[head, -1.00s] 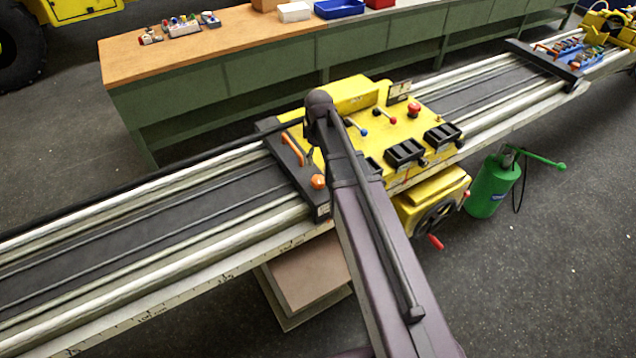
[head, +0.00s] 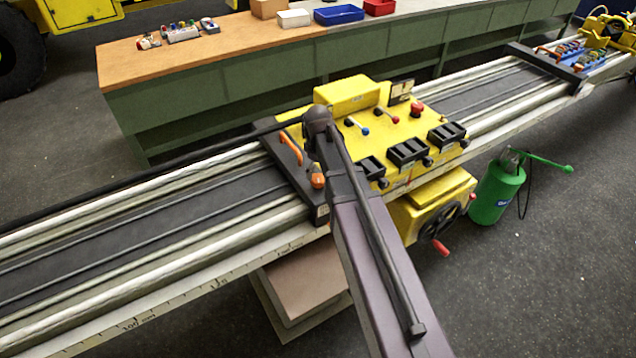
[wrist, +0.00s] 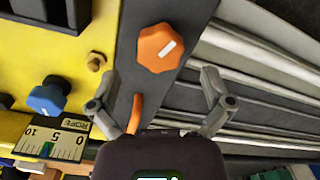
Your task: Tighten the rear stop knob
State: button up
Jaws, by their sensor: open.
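An orange lobed knob (wrist: 160,48) with a white mark sits on a dark plate at the carriage's end. It also shows in the head view (head: 318,181), close beside my arm. I cannot tell by a label whether it is the rear stop knob. My gripper (wrist: 160,80) is open and empty in the wrist view. Its two fingers straddle the near side of the knob, apart from it in the picture. An orange handle (wrist: 135,113) lies between the fingers, on the same plate; the head view shows it too (head: 291,148). The head view does not show my fingers clearly.
A blue knob (wrist: 47,96) and a brass nut (wrist: 96,62) sit on the yellow panel, near a 0–10 scale (wrist: 50,138). Pale rails (wrist: 260,70) run right of the plate. In the head view, a red-handled handwheel (head: 441,222) and green cylinder (head: 497,190) stand right.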

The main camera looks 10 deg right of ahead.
aim_at(318, 178)
jog(key=shift+f+b, duration=1.5)
jog(key=shift+f, duration=0.3)
jog(key=c, duration=1.1)
